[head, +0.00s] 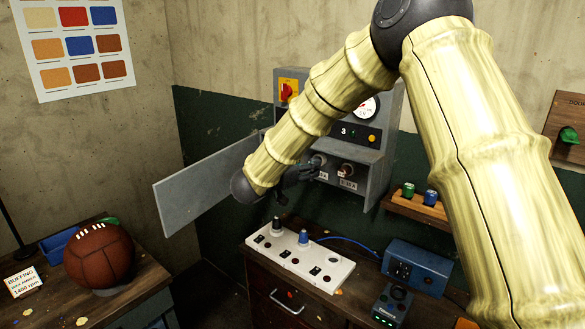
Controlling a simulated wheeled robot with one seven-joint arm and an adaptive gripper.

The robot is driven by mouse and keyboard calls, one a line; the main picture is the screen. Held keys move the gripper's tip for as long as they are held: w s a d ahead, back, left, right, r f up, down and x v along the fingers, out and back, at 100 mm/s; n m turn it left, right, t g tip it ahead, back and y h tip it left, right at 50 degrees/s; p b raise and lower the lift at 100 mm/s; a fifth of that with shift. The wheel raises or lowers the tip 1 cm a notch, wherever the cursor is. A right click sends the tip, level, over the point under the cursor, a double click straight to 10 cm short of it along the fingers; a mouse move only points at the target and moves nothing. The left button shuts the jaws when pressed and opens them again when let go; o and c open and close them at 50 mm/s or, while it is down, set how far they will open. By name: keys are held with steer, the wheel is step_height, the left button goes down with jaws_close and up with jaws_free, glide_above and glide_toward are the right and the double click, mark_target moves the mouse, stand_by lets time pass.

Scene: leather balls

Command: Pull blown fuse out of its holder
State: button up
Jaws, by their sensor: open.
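A grey control cabinet (377,172) hangs on the back wall with its door (205,190) swung open to the left. Low on its front are two round holders: one at the left (318,160), partly behind my gripper, and one at the right (347,170) with a label under it. My dark gripper (306,172) is open, close in front of the left holder. I cannot tell whether its fingers touch anything. Which holder has the blown fuse cannot be made out. My arm hides part of the cabinet front.
Below stands a bench with a white socket strip (322,271) holding a grey-topped and a blue-topped plug. A blue box (418,266) and a dark device (392,304) lie to its right. A wooden shelf (415,207) holds green and blue cylinders. A leather ball (99,256) sits at left.

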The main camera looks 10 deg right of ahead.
steer(key=w+d+f, duration=0.1)
steer(key=w+d+p, duration=0.1)
steer(key=w, duration=0.1)
steer(key=w+d+f, duration=0.1)
steer(key=w, duration=0.1)
steer(key=shift+w+d+f, duration=0.2)
steer(key=shift+d+f, duration=0.1)
steer(key=shift+f, duration=0.05)
steer(key=shift+w, duration=0.2)
steer(key=shift+s+d+r, duration=0.15)
steer(key=shift+s+r, duration=0.25)
steer(key=shift+s, duration=0.15)
steer(key=shift+s+d+r, duration=0.15)
steer(key=shift+s+r, duration=0.2)
steer(key=shift+s, duration=0.15)
steer(key=shift+s+r, duration=0.15)
steer(key=shift+s, duration=0.1)
steer(key=shift+c, duration=0.8)
steer(key=shift+w+a+f, duration=0.15)
steer(key=shift+w+f, duration=0.45)
steer(key=shift+w, duration=0.15)
steer(key=c, duration=0.7)
steer(key=shift+r, duration=0.1)
steer(key=shift+c, duration=1.2)
steer(key=shift+s, duration=0.15)
